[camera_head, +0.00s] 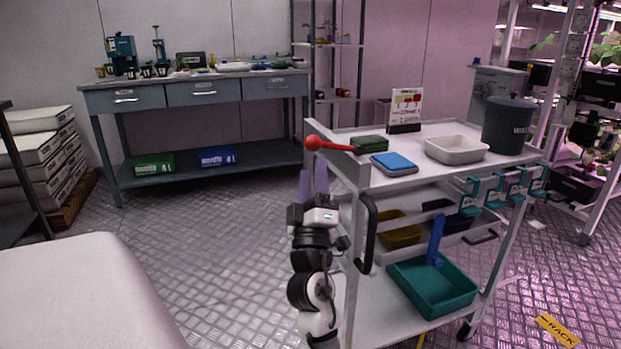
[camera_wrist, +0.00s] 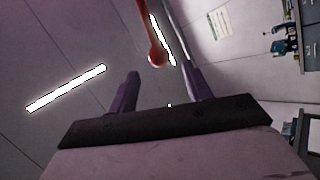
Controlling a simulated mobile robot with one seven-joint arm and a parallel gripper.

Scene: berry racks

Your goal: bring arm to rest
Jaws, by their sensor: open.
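My gripper (camera_head: 314,183) points upward at the left end of the white cart (camera_head: 464,135). Its two purple fingers stand apart with nothing between them. The wrist view also shows the open fingers (camera_wrist: 158,92), with a red ball-ended handle (camera_wrist: 157,55) beyond them. In the head view the red ball (camera_head: 313,142) of that handle sits just above my fingertips, at the cart's corner. I cannot tell whether fingers and handle touch. My arm stands upright, folded close to the cart's left side and its black push handle (camera_head: 367,235).
On the cart top are a green box (camera_head: 369,144), a blue-topped scale (camera_head: 394,163), a white tray (camera_head: 456,150), a sign (camera_head: 406,109) and a dark bin (camera_head: 507,126). A teal bin (camera_head: 433,285) is on the lower shelf.

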